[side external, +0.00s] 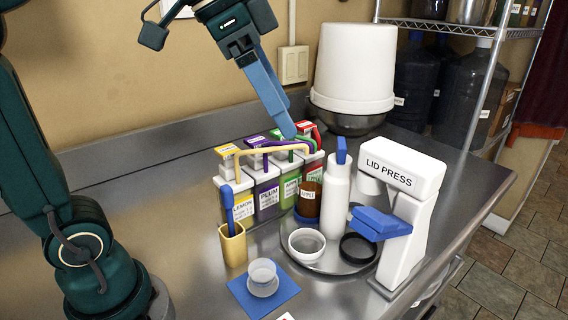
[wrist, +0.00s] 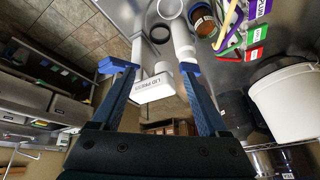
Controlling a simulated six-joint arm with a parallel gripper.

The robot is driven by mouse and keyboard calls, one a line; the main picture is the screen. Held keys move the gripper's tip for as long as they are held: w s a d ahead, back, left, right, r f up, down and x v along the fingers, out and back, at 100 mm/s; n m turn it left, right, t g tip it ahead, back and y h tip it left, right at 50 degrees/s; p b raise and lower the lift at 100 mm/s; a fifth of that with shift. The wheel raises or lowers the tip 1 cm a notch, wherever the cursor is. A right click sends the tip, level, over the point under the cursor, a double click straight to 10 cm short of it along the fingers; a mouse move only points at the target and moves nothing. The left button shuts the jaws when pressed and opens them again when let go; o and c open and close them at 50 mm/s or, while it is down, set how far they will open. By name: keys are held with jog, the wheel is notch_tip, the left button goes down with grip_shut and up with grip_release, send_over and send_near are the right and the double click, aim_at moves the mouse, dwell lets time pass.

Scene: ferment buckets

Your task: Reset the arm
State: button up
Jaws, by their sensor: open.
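My gripper (side external: 286,127) is open and empty, pointing down. In the side external view its blue fingers overlap the tops of the flavour dispensers, and I cannot tell how far apart they are in depth. In the wrist view my gripper (wrist: 154,68) has its two blue fingers spread wide. The white lid press (wrist: 157,87) shows beyond the gap between them, with nothing held. The dispensers, among them lemon (side external: 243,208), plum (side external: 266,196) and a red-labelled one (side external: 313,170), stand in a row with coloured handles on top.
The lid press (side external: 400,180) stands at the right. Near it are a white pump bottle (side external: 337,205), a brown jar (side external: 307,203), a white bowl (side external: 306,246) and a black ring (side external: 357,248). A white bucket (side external: 354,65) stands behind. A yellow cup (side external: 233,246) and blue mat (side external: 242,292) are in front.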

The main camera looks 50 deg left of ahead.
jog(key=s+a+f+n+y, duration=0.2)
jog(key=s+f+n, duration=0.5)
jog(key=f, duration=0.6)
jog(key=s, duration=0.2)
jog(key=shift+s+a+f+t, duration=0.15)
jog(key=shift+s+f+t, duration=0.15)
jog(key=shift+f, duration=0.05)
